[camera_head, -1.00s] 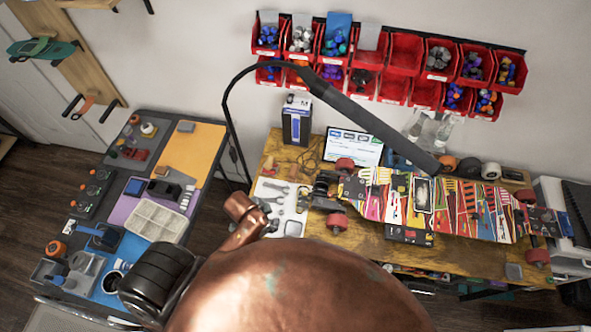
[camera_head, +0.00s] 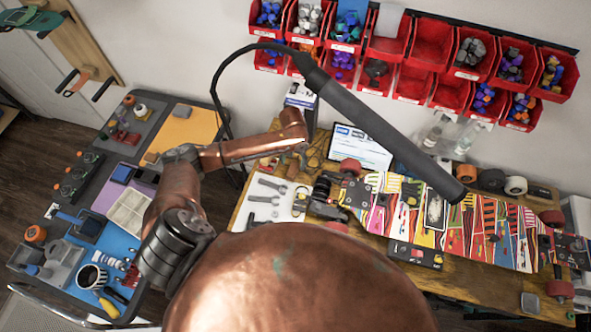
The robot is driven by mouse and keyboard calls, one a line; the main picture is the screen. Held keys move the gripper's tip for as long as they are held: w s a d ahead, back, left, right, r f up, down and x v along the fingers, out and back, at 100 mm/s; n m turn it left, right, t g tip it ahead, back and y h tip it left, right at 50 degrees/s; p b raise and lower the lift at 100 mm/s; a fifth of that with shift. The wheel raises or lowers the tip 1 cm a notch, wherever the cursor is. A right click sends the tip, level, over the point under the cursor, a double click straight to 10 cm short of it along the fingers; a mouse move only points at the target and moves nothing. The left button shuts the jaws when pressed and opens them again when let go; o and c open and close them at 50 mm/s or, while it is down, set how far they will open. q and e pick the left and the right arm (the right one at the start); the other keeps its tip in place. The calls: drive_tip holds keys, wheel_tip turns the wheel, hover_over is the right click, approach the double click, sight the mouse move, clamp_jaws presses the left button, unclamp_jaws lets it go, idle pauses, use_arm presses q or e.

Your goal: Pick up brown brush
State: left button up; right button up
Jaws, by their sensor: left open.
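I cannot make out a brown brush for certain. My left gripper (camera_head: 302,163) is small in the view, open, and hangs above the bench's left end near the white tool sheet (camera_head: 285,211). Nothing shows between its fingers. A striped cup (camera_head: 92,277) and a yellow-handled tool (camera_head: 108,304) are on the blue mat of the left table. My right gripper is not in view.
A colourful skateboard deck (camera_head: 470,228) with red wheels lies across the workbench. A black lamp arm (camera_head: 380,125) hangs over it. A screen (camera_head: 358,147) stands behind. Red bins (camera_head: 430,45) line the wall. The left table holds trays and an orange mat (camera_head: 188,128).

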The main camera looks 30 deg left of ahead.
sight(293, 168)
use_arm(q)
wheel_tip(293, 168, down, 4)
drive_tip(key=shift+r, duration=0.25)
wheel_tip(293, 168, down, 3)
drive_tip(key=shift+w+a+r, duration=0.1)
drive_tip(key=shift+a+r, duration=0.05)
drive_tip(key=shift+f, duration=0.55)
drive_tip(key=c, duration=1.3)
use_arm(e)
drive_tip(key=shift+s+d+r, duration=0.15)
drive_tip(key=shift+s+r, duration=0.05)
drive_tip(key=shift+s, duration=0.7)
use_arm(q)
drive_tip(key=shift+o, duration=0.2)
drive_tip(key=shift+r, duration=0.1)
